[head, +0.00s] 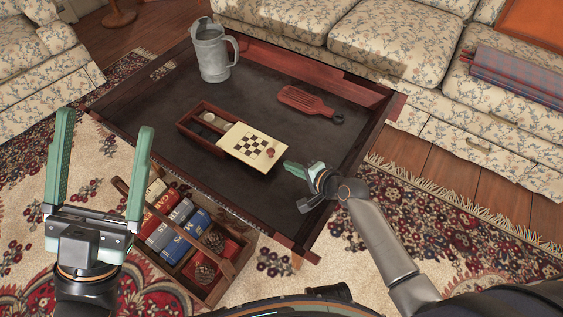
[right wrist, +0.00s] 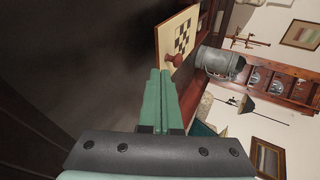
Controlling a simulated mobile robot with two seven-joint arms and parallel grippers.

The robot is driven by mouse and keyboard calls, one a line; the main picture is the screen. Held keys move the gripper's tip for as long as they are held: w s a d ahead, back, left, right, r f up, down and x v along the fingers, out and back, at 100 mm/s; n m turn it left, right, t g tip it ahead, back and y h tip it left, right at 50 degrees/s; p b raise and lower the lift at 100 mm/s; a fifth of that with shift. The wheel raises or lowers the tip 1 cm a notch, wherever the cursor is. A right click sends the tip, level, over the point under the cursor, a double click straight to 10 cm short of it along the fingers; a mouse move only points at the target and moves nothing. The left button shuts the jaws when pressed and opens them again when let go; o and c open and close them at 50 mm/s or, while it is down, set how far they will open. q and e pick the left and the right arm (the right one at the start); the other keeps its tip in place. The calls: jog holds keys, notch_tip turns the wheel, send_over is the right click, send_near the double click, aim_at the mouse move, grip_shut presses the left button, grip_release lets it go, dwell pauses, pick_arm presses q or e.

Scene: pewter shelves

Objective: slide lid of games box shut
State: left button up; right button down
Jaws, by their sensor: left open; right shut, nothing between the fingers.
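The games box (head: 187,129) is a dark red wooden box on the low table. Its cream lid (head: 238,143) has a checkerboard and a reddish knob (head: 271,152). The lid covers the right part, and the left compartments are open, with pale round pieces inside. My right gripper (head: 287,166) is shut and empty, just right of the lid's knob end, with a small apparent gap. In the right wrist view its green fingers (right wrist: 160,72) point toward the lid (right wrist: 181,32) and knob (right wrist: 172,61). My left gripper (head: 108,121) is open and empty at the left, away from the box.
A grey metal jug (head: 211,55) and a red slotted paddle (head: 303,101) stand and lie on the table (head: 155,115), behind the box. The table has a raised wooden rim. A wooden caddy (head: 206,287) of books and pine cones is in front. Sofas stand behind.

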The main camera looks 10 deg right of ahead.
aim_at(274, 154)
pick_arm(q)
jog(key=shift+f+n+b, duration=0.3)
jog(key=shift+f+b, duration=0.2)
jog(key=shift+f, duration=0.4)
pick_arm(e)
jog(key=shift+w+a+f, duration=0.1)
jog(key=shift+w+a, duration=0.25)
jog(key=shift+w, duration=0.3)
jog(key=shift+w+a+r, duration=0.1)
jog(key=shift+w+a, duration=0.25)
jog(key=shift+w, duration=0.3)
jog(key=shift+w+a+f, duration=0.1)
jog(key=shift+w+a, duration=0.25)
jog(key=shift+w, duration=0.3)
pick_arm(q)
jog(key=shift+f, duration=0.1)
pick_arm(e)
jog(key=shift+w, duration=0.1)
